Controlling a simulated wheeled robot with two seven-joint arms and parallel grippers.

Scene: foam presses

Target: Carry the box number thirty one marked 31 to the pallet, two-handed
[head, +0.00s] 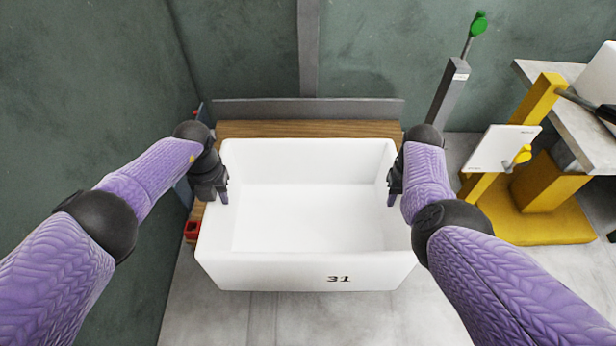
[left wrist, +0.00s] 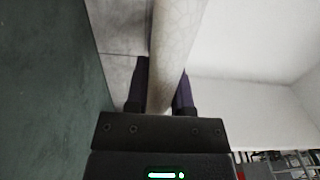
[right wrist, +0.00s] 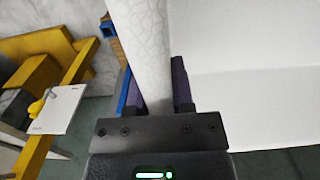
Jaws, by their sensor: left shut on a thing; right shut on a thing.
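The white open box marked 31 (head: 310,268) is in the middle of the head view, level and empty inside, with the dark 31 on its near wall. My left gripper (head: 222,194) is shut on its left wall; in the left wrist view the fingers straddle the wall (left wrist: 178,45). My right gripper (head: 393,196) is shut on its right wall; the right wrist view shows the fingers on both sides of that wall (right wrist: 142,50). The underside of the box is hidden, so I cannot tell whether it touches anything below. I cannot identify a pallet for certain.
A wooden surface (head: 300,129) with a grey back panel (head: 310,108) shows behind the box. A red part (head: 192,230) is at its left. On the right stand a yellow frame (head: 541,104) with a white panel (head: 492,151) and a grey table (head: 562,112). Floor in front is clear.

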